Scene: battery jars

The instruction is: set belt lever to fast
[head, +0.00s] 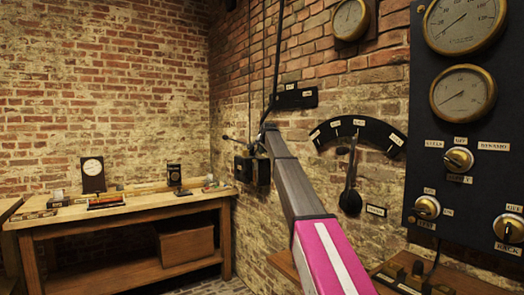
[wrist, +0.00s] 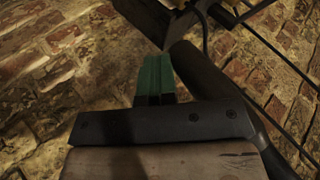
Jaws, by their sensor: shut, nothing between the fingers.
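My arm reaches toward the brick wall in the head view, and its far end hides my gripper's fingers there. In the wrist view my gripper (wrist: 155,65) has green fingers, shut with nothing held. A thick dark bar (wrist: 207,72) slants close behind the fingertips; I cannot tell whether they touch it. In the head view a thin dark rod (head: 279,45) hangs down to the arm's far end, beside a black plate (head: 297,98) with small pale labels. This looks like the belt lever and its plate. The labels are too small to read, and the lever's lower end is partly hidden.
A black arc scale (head: 358,130) with a dark pointer lever (head: 350,188) is on the wall right of my arm. A black panel (head: 465,115) with gauges and knobs stands farther right. A wooden bench (head: 130,208) stands at the left. The wall between is mostly bare.

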